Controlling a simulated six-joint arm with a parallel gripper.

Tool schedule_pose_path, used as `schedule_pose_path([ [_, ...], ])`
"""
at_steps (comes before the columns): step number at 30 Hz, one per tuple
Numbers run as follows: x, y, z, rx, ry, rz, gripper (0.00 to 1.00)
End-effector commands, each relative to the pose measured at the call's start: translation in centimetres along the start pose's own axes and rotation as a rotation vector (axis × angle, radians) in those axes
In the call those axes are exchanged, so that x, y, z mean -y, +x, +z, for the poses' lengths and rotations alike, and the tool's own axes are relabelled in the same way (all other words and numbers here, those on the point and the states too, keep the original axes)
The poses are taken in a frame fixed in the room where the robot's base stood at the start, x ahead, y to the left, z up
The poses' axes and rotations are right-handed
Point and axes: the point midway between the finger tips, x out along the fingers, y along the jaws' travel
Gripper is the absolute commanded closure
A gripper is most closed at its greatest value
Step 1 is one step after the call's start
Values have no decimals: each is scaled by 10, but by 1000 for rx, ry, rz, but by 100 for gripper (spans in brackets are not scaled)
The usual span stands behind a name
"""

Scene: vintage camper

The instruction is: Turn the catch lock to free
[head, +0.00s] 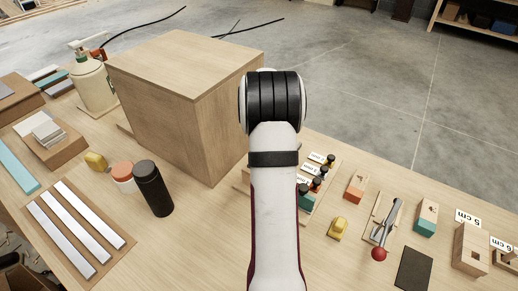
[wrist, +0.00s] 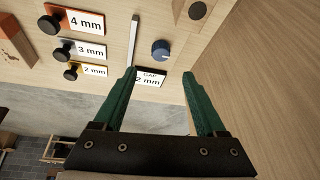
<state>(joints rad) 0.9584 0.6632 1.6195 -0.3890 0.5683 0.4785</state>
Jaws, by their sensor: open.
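A small blue round knob (wrist: 161,50) with a pale mark stands on a wooden board in the wrist view. It looks most like the catch lock, but no label on it says so, and I cannot read its setting. My gripper (wrist: 160,74) is open, its two green fingers on either side of a "GAP 2 mm" label (wrist: 151,78). The knob is just beyond the fingertips, in line with the space between them; I see no contact. In the head view my arm hides the gripper and the knob.
A pale metal strip (wrist: 133,40) lies left of the knob. Black-knobbed pieces labelled 4 mm (wrist: 86,22), 3 mm and 2 mm are further left. A large wooden box (head: 185,95) stands left of my arm. A red-tipped lever (head: 379,253) is to the right.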

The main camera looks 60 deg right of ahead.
Motion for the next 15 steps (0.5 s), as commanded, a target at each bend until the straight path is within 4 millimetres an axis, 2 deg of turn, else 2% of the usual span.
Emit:
schedule_pose_path([
  [3, 0, 37, 1, 4, -1, 2, 27],
  [6, 0, 63, 1, 3, -1, 1, 27],
  [10, 0, 86, 1, 1, -1, 1, 27],
  [15, 0, 98, 1, 1, -1, 0, 27],
])
